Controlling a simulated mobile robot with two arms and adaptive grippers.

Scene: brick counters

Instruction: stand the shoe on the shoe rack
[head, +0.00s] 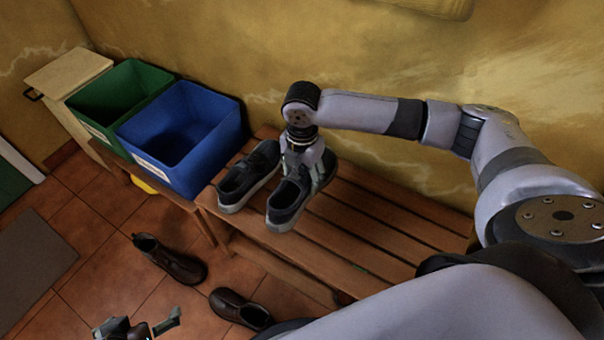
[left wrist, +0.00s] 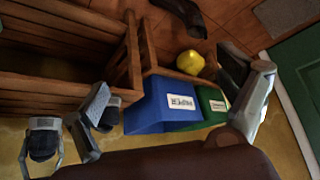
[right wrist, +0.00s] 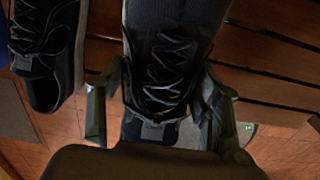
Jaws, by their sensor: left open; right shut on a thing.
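A dark sneaker with a pale sole (head: 284,208) is gripped by my right gripper (head: 308,172). In the right wrist view the gripper's fingers straddle the laced sneaker (right wrist: 165,70). A matching sneaker (head: 246,180) stands on the rack just left of it and also shows in the right wrist view (right wrist: 48,60). My left gripper (head: 140,328) is open and empty, low over the floor and partly cut off.
A blue bin (head: 190,150) and a green bin (head: 105,105) stand left of the sneakers. Two brown shoes (head: 172,262) (head: 240,308) lie on the tiled floor before the rack. The rack's right part is clear. A wall is behind.

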